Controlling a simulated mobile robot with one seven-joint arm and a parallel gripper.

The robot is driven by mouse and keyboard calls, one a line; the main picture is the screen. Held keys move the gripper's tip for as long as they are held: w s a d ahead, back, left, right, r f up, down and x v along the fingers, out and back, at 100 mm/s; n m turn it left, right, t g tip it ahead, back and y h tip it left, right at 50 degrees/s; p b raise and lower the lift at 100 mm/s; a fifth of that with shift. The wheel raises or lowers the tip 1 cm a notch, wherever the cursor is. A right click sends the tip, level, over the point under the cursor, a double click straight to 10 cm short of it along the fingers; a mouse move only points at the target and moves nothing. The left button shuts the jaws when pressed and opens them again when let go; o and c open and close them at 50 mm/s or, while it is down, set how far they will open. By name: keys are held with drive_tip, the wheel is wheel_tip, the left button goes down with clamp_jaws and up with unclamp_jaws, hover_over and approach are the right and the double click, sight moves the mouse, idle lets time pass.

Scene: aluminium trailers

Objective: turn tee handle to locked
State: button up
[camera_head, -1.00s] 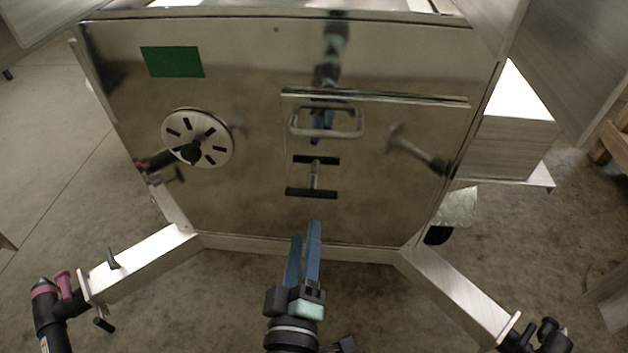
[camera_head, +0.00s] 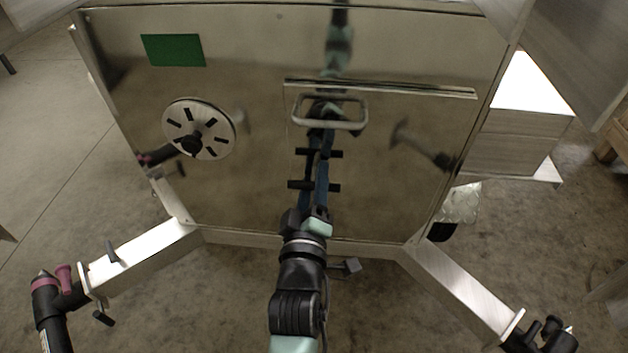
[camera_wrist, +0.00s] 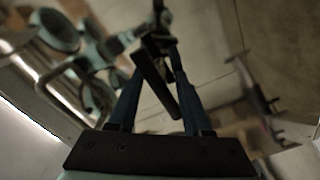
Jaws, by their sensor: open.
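The tee handle (camera_head: 334,188) is a black crossbar on a short stem. It stands out from the lower middle of the polished metal panel and lies about level in the head view. My gripper (camera_head: 315,152) is open at the handle, its blue fingers reaching past the crossbar toward the panel. The bar's ends show on either side of the fingers. In the wrist view the black bar (camera_wrist: 152,72) runs slantwise between the two fingers of my gripper (camera_wrist: 157,62). I cannot tell whether either finger touches it. The stem is mostly hidden by the fingers.
A metal pull handle (camera_head: 331,124) is just above the tee handle. A slotted round disc (camera_head: 199,128) and a green patch (camera_head: 173,50) are on the panel's left. Metal frame arms (camera_head: 145,257) slant out below at both sides. The shiny panel mirrors my arm.

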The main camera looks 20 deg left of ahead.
clamp_jaws()
drive_tip(key=shift+m, duration=0.3)
drive_tip(key=m, duration=0.3)
drive_tip(key=shift+m+b, duration=0.3)
drive_tip(key=shift+m, duration=0.1)
drive_tip(key=m, duration=0.4)
drive_tip(key=shift+m+b, duration=0.3)
drive_tip(key=m, duration=0.4)
drive_tip(key=shift+m+b, duration=0.3)
drive_tip(key=shift+m, duration=2.1)
